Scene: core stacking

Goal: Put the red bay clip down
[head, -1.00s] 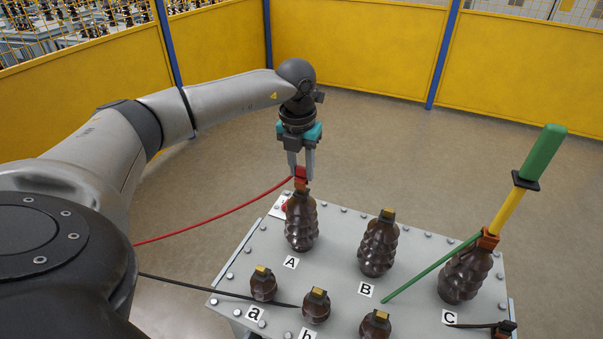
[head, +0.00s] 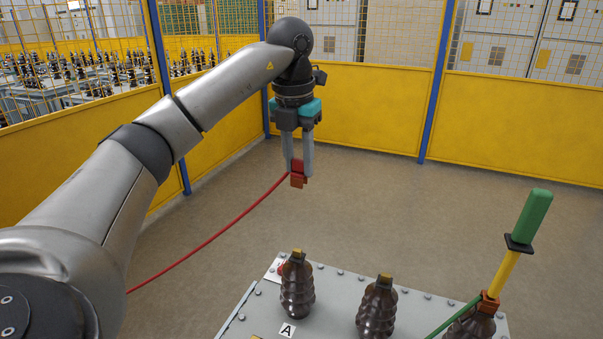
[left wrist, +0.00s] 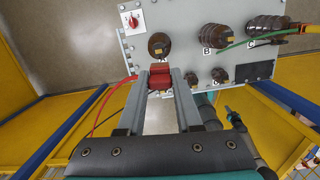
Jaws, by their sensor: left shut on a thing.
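My left gripper (head: 298,174) is shut on the red bay clip (head: 297,167), which has a copper-coloured lower part and a red cable trailing down to the left. The clip is raised in the air above brown insulator A (head: 297,287), clear of its top terminal. In the left wrist view the red clip (left wrist: 160,76) sits between the fingertips (left wrist: 165,80), with insulator A (left wrist: 158,46) beyond it. The grey plate (head: 335,312) carries the insulators. My right gripper does not show.
Insulator B (head: 377,305) stands beside A. A green-and-yellow stick (head: 522,235) stands upright on insulator C, with a green cable. A red knob (left wrist: 134,22) on a white plate lies near A. Yellow fence panels (head: 360,107) enclose the floor behind.

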